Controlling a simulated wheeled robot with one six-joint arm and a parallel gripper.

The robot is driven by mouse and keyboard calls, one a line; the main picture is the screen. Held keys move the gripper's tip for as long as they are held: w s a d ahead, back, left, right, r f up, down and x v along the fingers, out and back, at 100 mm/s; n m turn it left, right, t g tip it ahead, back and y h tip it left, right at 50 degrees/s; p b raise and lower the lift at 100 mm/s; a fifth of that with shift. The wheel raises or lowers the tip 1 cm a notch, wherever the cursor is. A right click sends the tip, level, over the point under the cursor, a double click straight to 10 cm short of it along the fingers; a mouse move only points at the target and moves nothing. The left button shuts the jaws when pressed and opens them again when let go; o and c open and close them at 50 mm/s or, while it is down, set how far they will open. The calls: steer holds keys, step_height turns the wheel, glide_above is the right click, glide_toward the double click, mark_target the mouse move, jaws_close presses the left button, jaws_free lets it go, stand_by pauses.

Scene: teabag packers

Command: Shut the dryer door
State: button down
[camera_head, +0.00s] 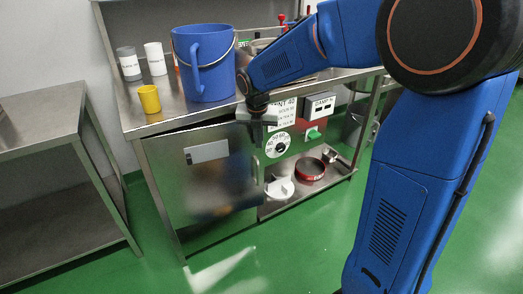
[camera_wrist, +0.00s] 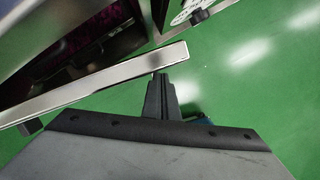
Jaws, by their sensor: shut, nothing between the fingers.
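The dryer door (camera_head: 203,180) is a steel panel with a pale label, standing partly open under the workbench. Its top edge shows in the wrist view (camera_wrist: 100,84) as a slanted metal strip, with the dark dryer inside behind it. My gripper (camera_head: 262,117) is at the door's upper right corner. In the wrist view my gripper (camera_wrist: 158,80) is shut and empty, its fingertips close to the outer side of the door's free end. I cannot tell whether they touch it. The dryer's control panel with a dial (camera_head: 279,145) is right of the door.
A lower shelf (camera_head: 330,180) holds a red ring-shaped pan (camera_head: 311,169). A steel table (camera_head: 40,125) stands left. Green floor in front is clear.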

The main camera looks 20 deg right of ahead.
steer(key=shift+w, duration=1.65)
steer(key=shift+s, duration=0.1)
